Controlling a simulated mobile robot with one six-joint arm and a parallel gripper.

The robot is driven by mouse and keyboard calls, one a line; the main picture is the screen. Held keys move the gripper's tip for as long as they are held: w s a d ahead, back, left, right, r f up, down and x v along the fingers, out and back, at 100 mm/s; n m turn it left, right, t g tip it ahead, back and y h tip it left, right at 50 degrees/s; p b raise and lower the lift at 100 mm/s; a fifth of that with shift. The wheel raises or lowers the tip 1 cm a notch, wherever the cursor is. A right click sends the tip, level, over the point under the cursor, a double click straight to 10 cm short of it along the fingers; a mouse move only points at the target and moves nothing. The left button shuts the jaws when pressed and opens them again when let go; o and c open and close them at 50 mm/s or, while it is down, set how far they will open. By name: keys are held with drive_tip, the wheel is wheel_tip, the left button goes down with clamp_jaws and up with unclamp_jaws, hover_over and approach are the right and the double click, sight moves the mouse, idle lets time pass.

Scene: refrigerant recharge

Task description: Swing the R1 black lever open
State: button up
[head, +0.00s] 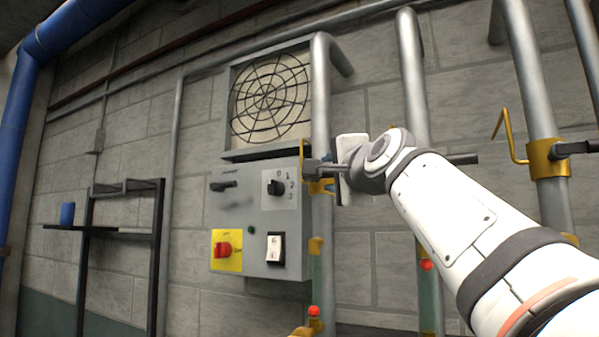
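Three upright grey pipes each carry brass fittings, and I see no readable R1 label. On the left pipe (321,110), a brass valve (322,187) sits just below the tip of my gripper (318,168). The gripper's dark fingers reach left across that pipe; contact with a lever there cannot be made out. On the right pipe, a brass valve (546,158) bears a black lever (576,148) pointing right. A dark bar (463,159) sticks out right from behind my arm near the middle pipe (411,70); the valve there is hidden.
A grey control box (256,215) with switches and a red knob (222,250) stands left of the left pipe. A fan grille (270,97) is above it. A black shelf (115,234) holds a blue cup (67,213). Bent brass rods (504,135) stick up near the valves.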

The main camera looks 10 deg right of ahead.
drive_tip(key=shift+s, duration=0.1)
drive_tip(key=shift+c, duration=0.6)
clamp_jaws()
drive_tip(key=shift+a, duration=0.1)
